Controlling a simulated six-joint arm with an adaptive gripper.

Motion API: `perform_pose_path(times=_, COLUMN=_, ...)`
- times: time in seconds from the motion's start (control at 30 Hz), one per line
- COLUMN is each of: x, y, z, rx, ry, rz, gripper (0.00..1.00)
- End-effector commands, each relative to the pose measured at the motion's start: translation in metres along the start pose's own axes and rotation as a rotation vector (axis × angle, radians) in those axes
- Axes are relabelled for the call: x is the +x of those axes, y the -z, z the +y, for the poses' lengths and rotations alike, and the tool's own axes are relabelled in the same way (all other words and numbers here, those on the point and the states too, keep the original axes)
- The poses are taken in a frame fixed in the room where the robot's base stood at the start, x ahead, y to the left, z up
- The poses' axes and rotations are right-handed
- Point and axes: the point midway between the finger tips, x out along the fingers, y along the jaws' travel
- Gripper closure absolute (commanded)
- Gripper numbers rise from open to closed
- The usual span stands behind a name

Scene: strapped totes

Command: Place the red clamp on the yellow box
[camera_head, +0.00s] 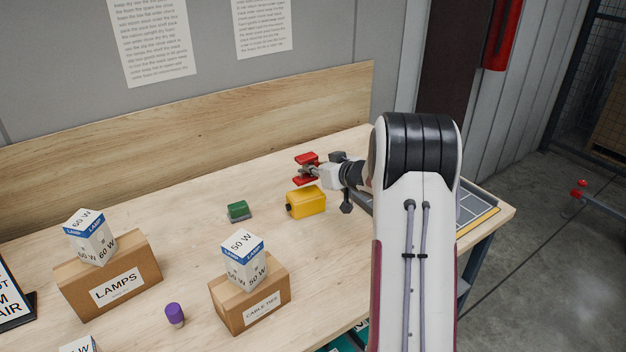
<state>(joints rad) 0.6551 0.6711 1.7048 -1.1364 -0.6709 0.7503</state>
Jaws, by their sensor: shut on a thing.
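My gripper (313,170) reaches in from the right over the table and is shut on the red clamp (305,159). The clamp shows as two red parts, one above and one below the fingertips. The yellow box (308,203) lies on the table just below the clamp in the picture. The clamp appears above the box; whether they touch is unclear from this angle. My arm covers the table to the right of the box.
A green block (238,211) sits left of the yellow box. Cardboard boxes marked LAMPS (108,275) and CABLE TIES (250,295) carry white bulb cartons. A purple cylinder (175,315) stands between them. A wooden backboard (190,141) runs along the rear. A grey tray (476,208) lies right.

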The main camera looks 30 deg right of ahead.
Motion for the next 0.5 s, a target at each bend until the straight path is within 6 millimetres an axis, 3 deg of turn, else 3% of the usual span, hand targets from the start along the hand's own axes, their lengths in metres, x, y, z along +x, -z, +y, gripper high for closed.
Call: perform_pose_path(times=0.5, x=0.0039, y=-0.0091, z=0.0001, rx=0.002, ry=0.0, rz=0.0, gripper=1.0)
